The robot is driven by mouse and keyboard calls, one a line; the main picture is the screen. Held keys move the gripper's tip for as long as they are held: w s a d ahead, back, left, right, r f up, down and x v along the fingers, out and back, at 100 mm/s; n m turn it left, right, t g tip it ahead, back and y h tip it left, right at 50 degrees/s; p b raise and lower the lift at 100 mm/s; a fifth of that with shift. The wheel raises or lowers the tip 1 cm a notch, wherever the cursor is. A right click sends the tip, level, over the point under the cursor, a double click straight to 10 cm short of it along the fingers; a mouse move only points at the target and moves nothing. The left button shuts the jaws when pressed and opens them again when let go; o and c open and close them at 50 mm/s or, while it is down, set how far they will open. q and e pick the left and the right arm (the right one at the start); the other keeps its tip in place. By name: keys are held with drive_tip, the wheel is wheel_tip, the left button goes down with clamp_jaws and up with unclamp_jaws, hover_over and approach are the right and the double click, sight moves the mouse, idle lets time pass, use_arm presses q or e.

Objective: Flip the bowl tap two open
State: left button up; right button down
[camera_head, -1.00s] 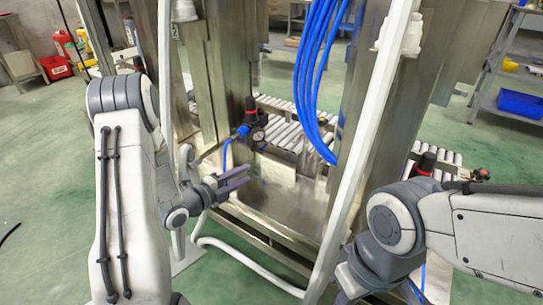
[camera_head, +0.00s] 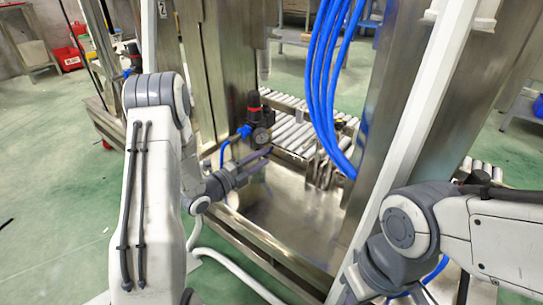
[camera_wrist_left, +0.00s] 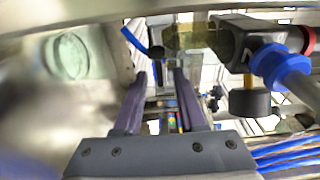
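My left gripper (camera_head: 262,162) is open in the head view, its two dark fingers apart and pointing right, just below a regulator with a round gauge (camera_head: 261,135). In the left wrist view the left gripper (camera_wrist_left: 158,76) shows two parallel fingers with nothing held between them. Ahead of and right of the fingertips are an olive-brass fitting (camera_wrist_left: 195,38), a black round knob (camera_wrist_left: 249,103) and a blue-ringed connector (camera_wrist_left: 278,65). I cannot tell for sure which part is the bowl tap two, or its position. The fingertips of my right gripper do not show.
Blue hoses (camera_head: 322,75) hang in front of a steel post. A roller conveyor (camera_head: 295,132) lies behind the regulator. A white frame bar (camera_head: 415,130) slants between my arms. A steel plate (camera_head: 295,215) lies below the left gripper.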

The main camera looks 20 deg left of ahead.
sight(266, 156)
use_arm(q)
drive_tip(key=b+x, duration=0.1)
drive_tip(key=x, duration=0.3)
drive_tip(key=shift+w+d, duration=0.15)
drive_tip(key=shift+w, duration=0.1)
drive_tip(key=shift+c, duration=0.3)
clamp_jaws()
drive_tip(key=shift+w+n+t+y+b, duration=0.3)
drive_tip(key=shift+n+t+y, duration=0.2)
drive_tip(key=shift+n+y, duration=0.5)
drive_tip(key=shift+o, duration=0.3)
unclamp_jaws()
